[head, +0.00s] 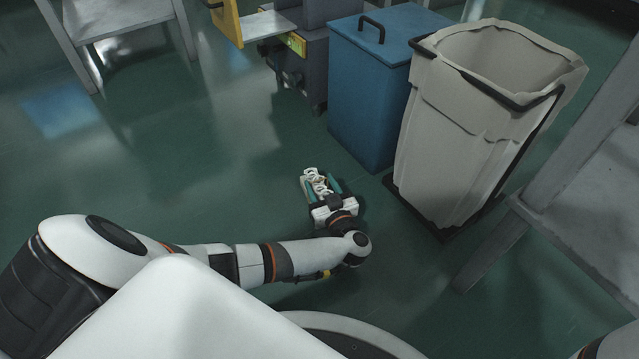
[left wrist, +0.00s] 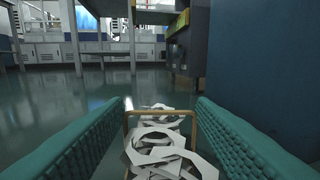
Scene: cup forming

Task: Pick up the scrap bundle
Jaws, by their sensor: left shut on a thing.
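The scrap bundle (head: 314,174) is a stack of pale, ring-shaped cut-outs low over the green floor, in front of the blue bin. In the left wrist view the bundle (left wrist: 165,153) lies between the teal finger pads, with a thin tan band around it. My left gripper (head: 321,184) is shut on the bundle, with one finger along each side. Whether the bundle touches the floor I cannot tell. My right gripper is out of view.
A blue lidded bin (head: 366,95) stands just beyond the gripper. An open grey-beige waste bag on a black stand (head: 455,150) is to its right. A grey table (head: 590,215) is at far right, and a dark machine (head: 305,65) behind. Floor at left (head: 150,160) is clear.

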